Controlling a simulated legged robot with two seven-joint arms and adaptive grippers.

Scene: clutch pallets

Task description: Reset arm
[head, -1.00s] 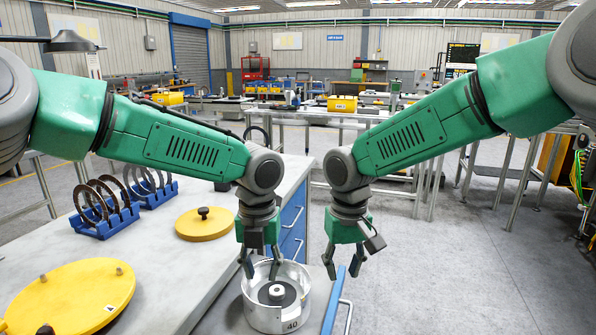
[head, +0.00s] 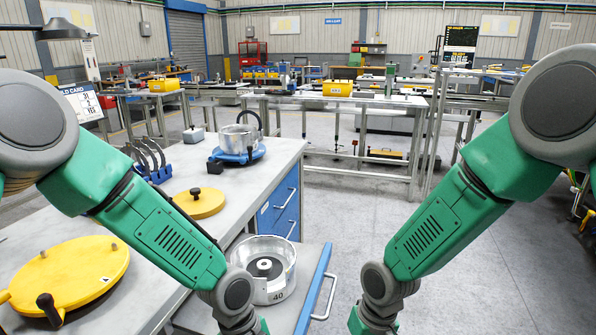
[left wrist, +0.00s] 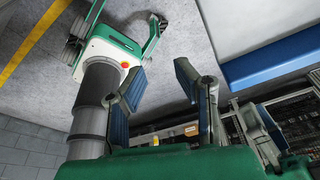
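My left arm reaches down to the bottom edge in the head view, where its fingers are cut off. In the left wrist view my left gripper (left wrist: 164,90) shows two blue-padded fingers spread apart with nothing between them. My right gripper (head: 360,322) shows only its green upper part at the bottom edge of the head view. Its fingers are out of frame. A silver pot marked 40 (head: 270,284) with a dark disc inside stands on the pulled-out drawer (head: 313,285), just beyond my left wrist and not held.
The workbench (head: 140,245) at left holds a large yellow lid (head: 70,275), a small yellow lid (head: 200,206), a blue rack with dark rings (head: 158,174) and another silver pot on a blue base (head: 238,145). Floor to the right (head: 480,270) is clear.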

